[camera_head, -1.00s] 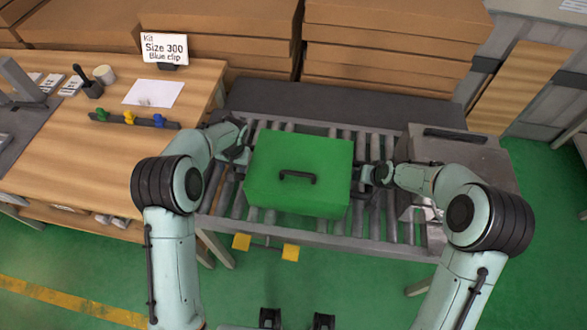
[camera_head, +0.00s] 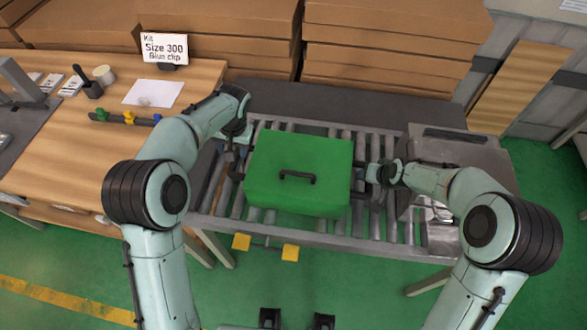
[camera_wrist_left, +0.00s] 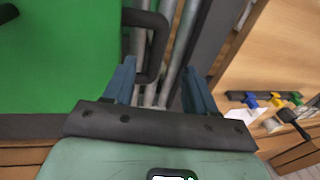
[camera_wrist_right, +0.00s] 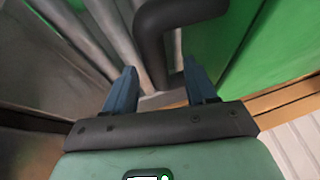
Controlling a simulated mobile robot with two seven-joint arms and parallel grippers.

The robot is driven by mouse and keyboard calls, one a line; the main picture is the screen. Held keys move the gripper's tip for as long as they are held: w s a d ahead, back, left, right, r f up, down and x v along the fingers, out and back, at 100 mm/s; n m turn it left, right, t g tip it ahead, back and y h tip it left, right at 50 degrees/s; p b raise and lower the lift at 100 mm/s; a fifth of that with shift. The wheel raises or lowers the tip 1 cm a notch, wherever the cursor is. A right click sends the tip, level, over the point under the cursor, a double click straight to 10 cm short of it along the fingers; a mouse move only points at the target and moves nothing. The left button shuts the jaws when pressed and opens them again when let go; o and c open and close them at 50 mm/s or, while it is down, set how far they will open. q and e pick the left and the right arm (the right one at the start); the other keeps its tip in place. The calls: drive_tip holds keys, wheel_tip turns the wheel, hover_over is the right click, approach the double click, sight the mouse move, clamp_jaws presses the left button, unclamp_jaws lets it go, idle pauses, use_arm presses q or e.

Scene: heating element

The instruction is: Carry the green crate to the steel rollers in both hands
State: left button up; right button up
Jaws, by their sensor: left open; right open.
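The green crate (camera_head: 299,160), with a closed lid and a black handle (camera_head: 298,177) on top, rests on the steel rollers (camera_head: 325,225). My left gripper (camera_head: 232,172) is open at its left side. In the left wrist view, the crate's black side handle (camera_wrist_left: 157,45) shows between the spread fingers (camera_wrist_left: 160,82). My right gripper (camera_head: 364,174) is open at the crate's right side. In the right wrist view, the other side handle (camera_wrist_right: 152,45) reaches between the open fingers (camera_wrist_right: 161,85). I cannot tell whether either gripper touches its handle.
A wooden bench (camera_head: 60,165) with small parts and a sign (camera_head: 164,48) stands at the left. Cardboard boxes (camera_head: 390,50) are stacked behind. A grey metal unit (camera_head: 455,155) is close on the right. Yellow pedals (camera_head: 290,253) show below the rollers.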

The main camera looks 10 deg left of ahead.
drive_tip(key=v, duration=0.8)
drive_tip(key=shift+s, duration=0.1)
